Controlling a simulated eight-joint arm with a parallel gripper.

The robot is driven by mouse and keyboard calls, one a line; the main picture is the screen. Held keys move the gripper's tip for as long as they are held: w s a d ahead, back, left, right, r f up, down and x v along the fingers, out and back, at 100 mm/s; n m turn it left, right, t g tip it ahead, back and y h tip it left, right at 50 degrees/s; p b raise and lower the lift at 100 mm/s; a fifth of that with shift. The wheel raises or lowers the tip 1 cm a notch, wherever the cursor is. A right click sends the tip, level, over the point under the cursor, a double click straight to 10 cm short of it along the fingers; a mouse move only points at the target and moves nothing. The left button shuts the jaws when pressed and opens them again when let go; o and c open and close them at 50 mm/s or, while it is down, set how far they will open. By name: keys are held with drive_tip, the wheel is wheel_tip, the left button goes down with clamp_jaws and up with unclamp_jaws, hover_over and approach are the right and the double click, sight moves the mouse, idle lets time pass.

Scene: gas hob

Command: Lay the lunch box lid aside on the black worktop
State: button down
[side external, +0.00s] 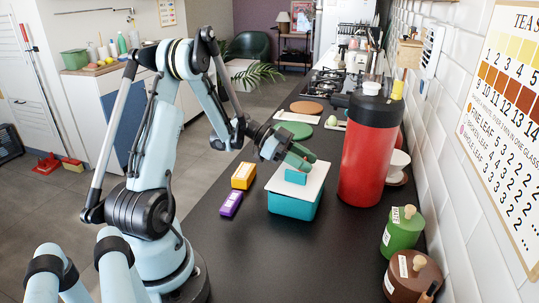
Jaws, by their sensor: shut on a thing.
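The lunch box (293,207) is a teal tub standing on the black worktop (250,255), left of the red canister. Its lid (315,180) is a flat white panel with a raised teal grip block (296,175) on top. The lid lies over the mouth of the tub; I cannot tell whether it rests on the rim or sits just above it. My gripper (298,164) reaches in from the upper left and is shut on the lid's grip block. The inside of the lunch box is hidden under the lid.
A tall red canister (368,155) stands close to the right. Yellow (243,176) and purple (231,203) boxes lie to the left. Green (402,232) and brown (413,276) lidded jars stand front right. Round mats (296,130) lie behind. The worktop in front of the lunch box is clear.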

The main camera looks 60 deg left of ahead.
drive_tip(key=c, duration=0.7)
unclamp_jaws()
drive_tip(key=shift+c, duration=0.2)
